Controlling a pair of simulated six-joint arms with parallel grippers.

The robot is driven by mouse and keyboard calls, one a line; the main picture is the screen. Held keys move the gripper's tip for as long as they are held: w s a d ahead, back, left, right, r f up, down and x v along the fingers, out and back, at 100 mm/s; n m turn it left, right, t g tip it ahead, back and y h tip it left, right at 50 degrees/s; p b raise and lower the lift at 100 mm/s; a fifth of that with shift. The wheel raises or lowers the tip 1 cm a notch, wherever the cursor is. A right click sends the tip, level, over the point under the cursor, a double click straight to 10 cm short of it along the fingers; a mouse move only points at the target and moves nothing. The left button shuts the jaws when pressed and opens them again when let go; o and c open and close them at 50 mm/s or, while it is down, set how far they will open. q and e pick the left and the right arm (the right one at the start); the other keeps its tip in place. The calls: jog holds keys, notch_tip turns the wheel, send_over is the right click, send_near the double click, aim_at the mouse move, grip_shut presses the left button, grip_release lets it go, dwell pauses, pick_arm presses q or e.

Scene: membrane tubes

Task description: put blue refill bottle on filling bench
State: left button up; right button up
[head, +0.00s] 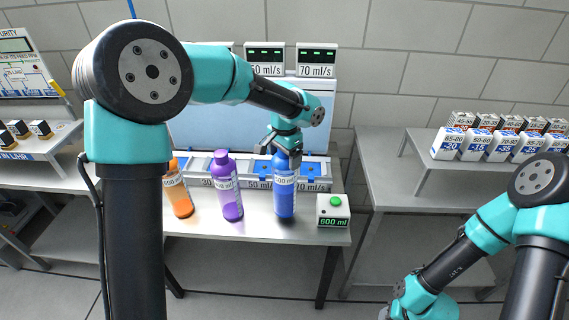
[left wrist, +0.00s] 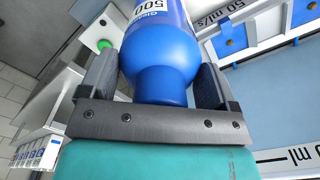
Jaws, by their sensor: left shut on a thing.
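The blue refill bottle (head: 285,190) stands upright on or just above the filling bench (head: 262,232), toward its right side; I cannot tell if its base touches. My left gripper (head: 285,148) is shut on its neck from above. In the left wrist view the blue bottle (left wrist: 162,60) sits between the two fingers of the gripper (left wrist: 160,85). My right gripper is at the bottom edge of the head view, mostly cut off, and its fingers do not show.
A purple bottle (head: 227,188) and an orange bottle (head: 177,190) stand left of the blue one. A box with a green button (head: 334,211) reading 600 ml is close on its right. Behind is a dispenser with flow displays (head: 316,61). Small cartons (head: 470,145) fill a right-hand shelf.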

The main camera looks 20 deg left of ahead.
pick_arm(q)
jog(key=shift+f, duration=1.65)
jog(key=o, duration=1.7)
jog(key=shift+s, duration=0.1)
notch_tip(320, 180, up, 12)
jog(key=shift+r, duration=0.15)
